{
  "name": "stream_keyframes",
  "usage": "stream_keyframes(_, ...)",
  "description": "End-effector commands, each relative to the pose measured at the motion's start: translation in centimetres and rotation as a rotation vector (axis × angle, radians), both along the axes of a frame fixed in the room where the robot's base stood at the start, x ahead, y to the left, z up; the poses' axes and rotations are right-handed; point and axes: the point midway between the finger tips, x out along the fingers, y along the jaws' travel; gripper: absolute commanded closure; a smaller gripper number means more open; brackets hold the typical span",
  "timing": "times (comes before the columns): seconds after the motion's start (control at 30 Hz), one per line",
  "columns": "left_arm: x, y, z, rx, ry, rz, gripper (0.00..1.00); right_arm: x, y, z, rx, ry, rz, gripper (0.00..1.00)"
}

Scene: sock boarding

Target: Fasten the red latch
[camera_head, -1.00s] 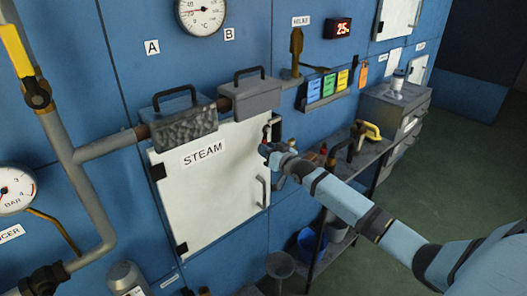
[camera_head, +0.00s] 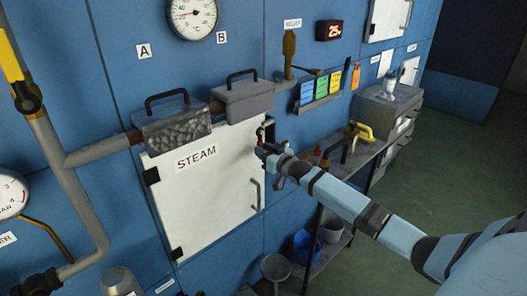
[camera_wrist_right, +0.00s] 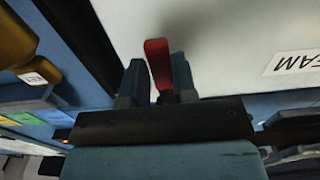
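The red latch (camera_wrist_right: 158,62) stands between the two fingers of my right gripper (camera_wrist_right: 160,80) in the right wrist view, with its rounded end reaching past the fingertips. In the head view my right gripper (camera_head: 264,151) is at the upper right edge of the white STEAM door (camera_head: 205,195) and mostly hides the latch. The door looks closed, with its grey handle (camera_head: 256,195) below the gripper. My left gripper is not in view.
Two grey boxes with black handles, one rough (camera_head: 175,128) and one smooth (camera_head: 249,101), sit on the pipe above the door. A shelf (camera_head: 345,165) with bottles and a yellow-handled tool is close to my right arm. Buckets (camera_head: 306,243) stand below it.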

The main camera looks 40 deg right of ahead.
Motion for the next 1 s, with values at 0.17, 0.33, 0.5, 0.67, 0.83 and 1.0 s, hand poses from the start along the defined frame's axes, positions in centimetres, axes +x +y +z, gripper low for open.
stream_keyframes(0.17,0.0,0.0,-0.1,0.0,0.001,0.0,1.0,0.0,0.0,0.0,0.001,0.0,-0.001,0.52)
stream_keyframes(0.33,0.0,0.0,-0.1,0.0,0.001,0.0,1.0,0.0,0.0,0.0,0.003,0.0,0.0,0.52)
stream_keyframes(0.5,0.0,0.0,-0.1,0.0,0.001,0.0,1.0,-0.9,-0.1,-0.1,0.004,0.001,0.0,0.52)
stream_keyframes(0.67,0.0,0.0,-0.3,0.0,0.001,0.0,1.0,-3.6,-0.2,-0.2,0.003,0.002,0.001,0.52)
stream_keyframes(0.83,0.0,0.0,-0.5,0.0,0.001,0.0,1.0,-7.2,-0.6,-0.2,0.003,0.003,0.0,0.52)
stream_keyframes(1.0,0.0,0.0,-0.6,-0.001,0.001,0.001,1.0,-10.4,-0.9,-0.2,0.002,0.003,0.0,0.52)
